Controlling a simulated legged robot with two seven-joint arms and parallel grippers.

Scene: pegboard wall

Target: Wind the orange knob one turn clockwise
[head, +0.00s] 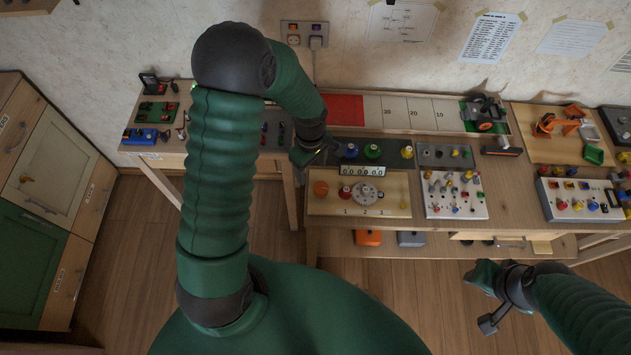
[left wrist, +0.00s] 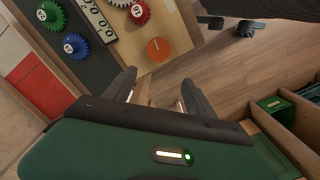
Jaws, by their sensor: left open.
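The orange knob (head: 321,188) is a round disc with a line across its face, at the left end of a light wooden panel on the bench. In the left wrist view the orange knob (left wrist: 159,49) lies just beyond the fingertips. My left gripper (head: 301,162) hangs above the panel's upper left corner, up and left of the knob. In the left wrist view my left gripper (left wrist: 159,77) is open, with nothing between its fingers and apart from the knob. My right gripper (head: 485,276) is away at the lower right, and its jaw is unclear.
Blue and green gears (left wrist: 75,44) stand behind. A board of pegs (head: 455,194) lies further right. The floor before the bench is clear.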

